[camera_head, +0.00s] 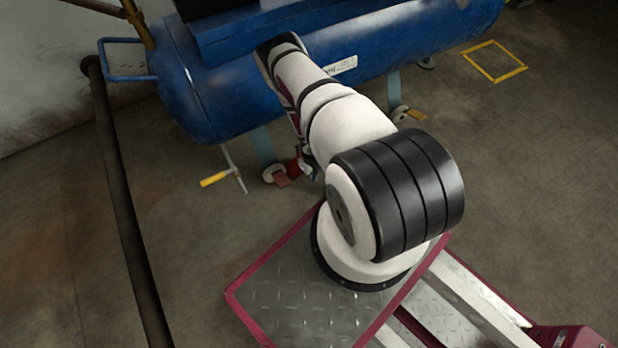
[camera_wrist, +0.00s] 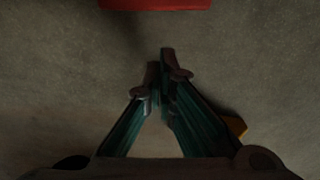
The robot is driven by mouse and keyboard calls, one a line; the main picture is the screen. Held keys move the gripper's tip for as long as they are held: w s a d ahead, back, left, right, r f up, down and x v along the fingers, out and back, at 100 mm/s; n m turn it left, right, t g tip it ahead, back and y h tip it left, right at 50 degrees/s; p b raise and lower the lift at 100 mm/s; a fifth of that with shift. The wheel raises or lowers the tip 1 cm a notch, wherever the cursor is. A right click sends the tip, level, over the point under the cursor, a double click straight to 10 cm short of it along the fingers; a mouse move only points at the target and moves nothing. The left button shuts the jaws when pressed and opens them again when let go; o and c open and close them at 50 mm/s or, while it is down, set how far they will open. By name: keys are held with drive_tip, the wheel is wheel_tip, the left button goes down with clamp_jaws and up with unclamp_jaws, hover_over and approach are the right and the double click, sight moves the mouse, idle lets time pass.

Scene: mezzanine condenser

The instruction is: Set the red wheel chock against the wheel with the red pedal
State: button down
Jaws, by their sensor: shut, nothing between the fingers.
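A red block, apparently the red wheel chock (camera_wrist: 155,4), shows at the top edge of the wrist view, cut off by the frame. It lies on the floor ahead of my gripper's tips with a gap between. My gripper (camera_wrist: 166,70) is shut and empty, pointing at the floor. In the head view a small red piece (camera_head: 293,168) shows beside a caster wheel (camera_head: 270,173) with a reddish pedal (camera_head: 282,181), under the blue tank (camera_head: 390,50). My gripper (camera_head: 308,165) is close to their right, mostly hidden by my arm.
Another caster (camera_head: 400,113) with a brownish pedal (camera_head: 415,115) stands further right. A yellow-handled lever (camera_head: 215,179) stands out left of the near caster. A yellow piece (camera_wrist: 236,125) shows right of my fingers. A yellow floor outline (camera_head: 494,62) lies at upper right; a dark pipe (camera_head: 122,200) runs along the left.

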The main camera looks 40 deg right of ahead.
wheel_tip(320, 180, up, 10)
drive_tip(key=p, duration=0.5)
drive_tip(key=shift+s, duration=0.4)
